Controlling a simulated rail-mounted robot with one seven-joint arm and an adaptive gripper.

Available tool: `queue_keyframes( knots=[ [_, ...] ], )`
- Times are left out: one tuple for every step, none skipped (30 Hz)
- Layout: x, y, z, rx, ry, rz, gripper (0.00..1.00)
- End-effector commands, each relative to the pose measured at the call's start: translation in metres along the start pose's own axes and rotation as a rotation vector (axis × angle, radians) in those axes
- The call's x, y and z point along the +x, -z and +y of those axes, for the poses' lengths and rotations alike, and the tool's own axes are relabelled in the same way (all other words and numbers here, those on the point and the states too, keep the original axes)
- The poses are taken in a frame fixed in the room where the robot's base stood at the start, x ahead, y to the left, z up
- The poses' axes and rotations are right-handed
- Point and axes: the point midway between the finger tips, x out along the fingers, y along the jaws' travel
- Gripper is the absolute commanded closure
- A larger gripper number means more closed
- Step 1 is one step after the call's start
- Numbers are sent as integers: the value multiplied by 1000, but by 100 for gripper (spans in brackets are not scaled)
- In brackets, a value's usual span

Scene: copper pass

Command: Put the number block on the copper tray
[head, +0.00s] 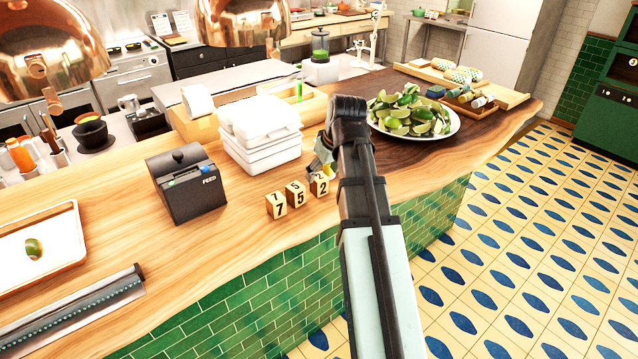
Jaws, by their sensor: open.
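Three wooden number blocks stand in a slanting row near the counter's front edge: the 7 block (276,206), the 5 block (297,195) and the 2 block (320,185). My gripper (321,170) is open, right above and behind the 2 block. My arm hides part of the gripper, and I cannot tell whether it touches the block. No tray is plainly all copper. A pale tray with a copper-brown edge (72,207) lies at the far left with a green lime piece (33,248) on it. A smaller brown tray (484,107) holds jars at the back right.
A black box marked FEED (187,187) and stacked white containers (260,135) stand left of the blocks. A plate of limes (414,112) is right of my arm. A long metal strip (70,315) lies front left. Copper lamps (45,50) hang above.

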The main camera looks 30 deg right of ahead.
Motion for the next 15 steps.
queue_keyframes(
  knots=[
    [2, 0, 0, 0, 0, -1, 29],
    [2, 0, 0, 0, 0, -1, 29],
    [3, 0, 0, 0, 0, -1, 29],
    [4, 0, -1, 0, 1, -1, 29],
    [6, 0, -1, 0, 1, -2, 29],
    [8, 0, -2, 0, 1, -2, 29],
    [11, 0, -2, -1, 1, -2, 29],
    [13, 0, -3, -1, 1, -2, 29],
    [18, 0, -4, -1, 2, -2, 29],
    [21, 0, -5, -1, 2, -3, 29],
    [24, 0, -5, -1, 2, -3, 29],
    [29, 1, -6, -1, 2, -2, 29],
    [33, 0, -7, -1, 2, -3, 29],
    [37, 0, -6, -1, 2, -3, 29],
    [41, 1, -6, -1, 2, -2, 29]
  ],
)
